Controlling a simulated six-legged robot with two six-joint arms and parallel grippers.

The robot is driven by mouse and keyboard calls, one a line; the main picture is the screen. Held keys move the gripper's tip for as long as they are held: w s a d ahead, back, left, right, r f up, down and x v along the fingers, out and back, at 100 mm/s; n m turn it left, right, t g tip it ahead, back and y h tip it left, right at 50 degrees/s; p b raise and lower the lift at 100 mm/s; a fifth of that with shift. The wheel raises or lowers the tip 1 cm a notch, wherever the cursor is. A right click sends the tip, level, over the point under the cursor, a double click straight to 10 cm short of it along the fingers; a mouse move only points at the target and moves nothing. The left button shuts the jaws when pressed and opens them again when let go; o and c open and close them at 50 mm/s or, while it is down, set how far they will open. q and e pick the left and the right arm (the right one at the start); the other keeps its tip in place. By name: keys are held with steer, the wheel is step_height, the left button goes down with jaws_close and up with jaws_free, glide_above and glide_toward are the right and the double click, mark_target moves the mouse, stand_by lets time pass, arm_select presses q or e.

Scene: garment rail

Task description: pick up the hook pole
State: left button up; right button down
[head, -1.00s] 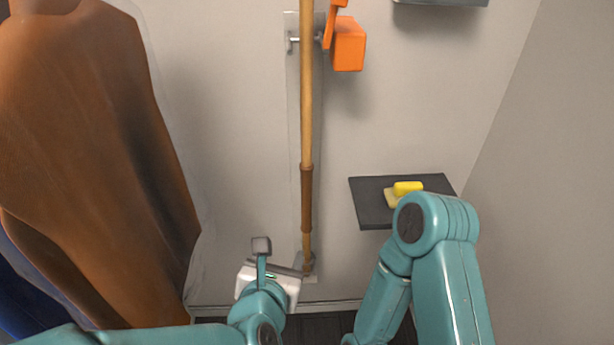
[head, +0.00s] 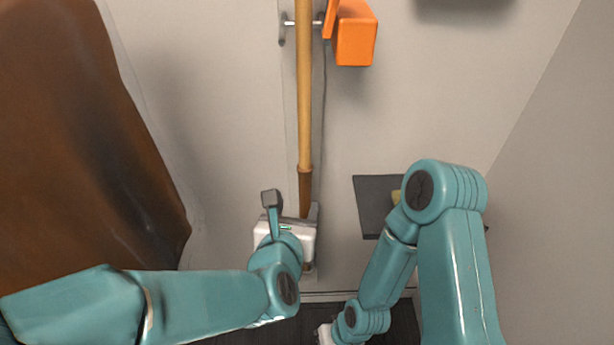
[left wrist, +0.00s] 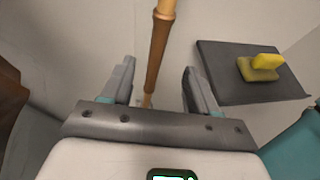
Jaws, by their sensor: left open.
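The hook pole (head: 304,100) is a long wooden pole standing upright against the wall, with a darker brown grip on its lower part. Its top is out of the head view. My left gripper (head: 298,214) is at the dark grip and hides the pole's lower end. In the left wrist view the pole (left wrist: 158,45) shows between the two open fingers of my left gripper (left wrist: 159,70); I cannot tell whether it is within their reach. My right gripper (head: 326,335) shows only in part at the bottom edge; its fingers are hidden.
An orange block (head: 355,38) and a metal peg (head: 289,22) are by the pole's upper part. A dark shelf (head: 373,200) with a yellow thing (left wrist: 262,64) is to the right, partly behind my right arm. A brown garment (head: 80,150) hangs at the left.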

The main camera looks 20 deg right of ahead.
mark_target(304, 186)
arm_select(q)
steer(key=p+x, duration=0.1)
steer(key=x, duration=0.7)
steer(key=shift+w+f, duration=0.3)
steer(key=p+x, duration=0.1)
steer(key=x, duration=0.1)
steer(key=p+x, duration=0.1)
steer(key=x, duration=0.1)
steer(key=shift+w+d+r, duration=0.1)
steer(key=shift+w+d, duration=0.15)
steer(key=shift+w, duration=0.1)
steer(key=shift+w+d, duration=0.1)
steer(key=shift+w, duration=0.15)
steer(key=c, duration=0.3)
jaws_close()
